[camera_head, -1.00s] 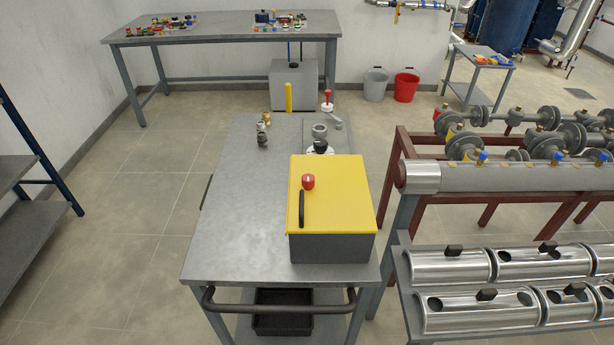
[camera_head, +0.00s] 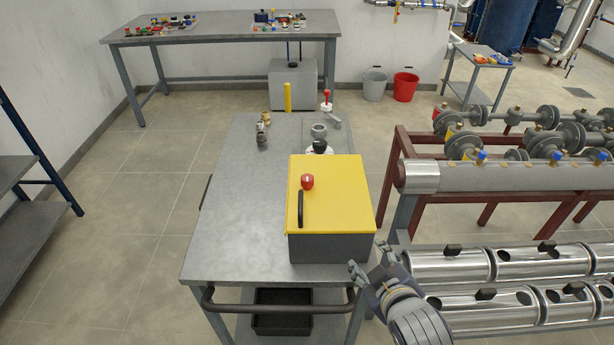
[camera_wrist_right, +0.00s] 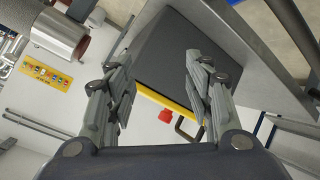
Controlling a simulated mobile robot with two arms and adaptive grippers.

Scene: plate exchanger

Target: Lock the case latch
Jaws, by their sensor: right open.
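The case (camera_head: 330,195) has a yellow lid, which lies closed on a dark grey box at the right front of the metal table. A red round knob (camera_head: 308,181), which may be the latch, and a black handle (camera_head: 301,209) sit on the lid's left part. My right gripper (camera_head: 368,263) is open and empty, just right of and in front of the case's near right corner. In the right wrist view the case's dark side (camera_wrist_right: 172,60) and the red knob (camera_wrist_right: 166,116) show beyond the open fingers (camera_wrist_right: 160,88). My left gripper is out of view.
The metal table (camera_head: 235,220) is bare to the left of the case. Small fittings (camera_head: 262,135) and a valve assembly (camera_head: 319,135) stand behind it. At the right, a rack with shiny pipe shells (camera_head: 450,265) is close to my right arm.

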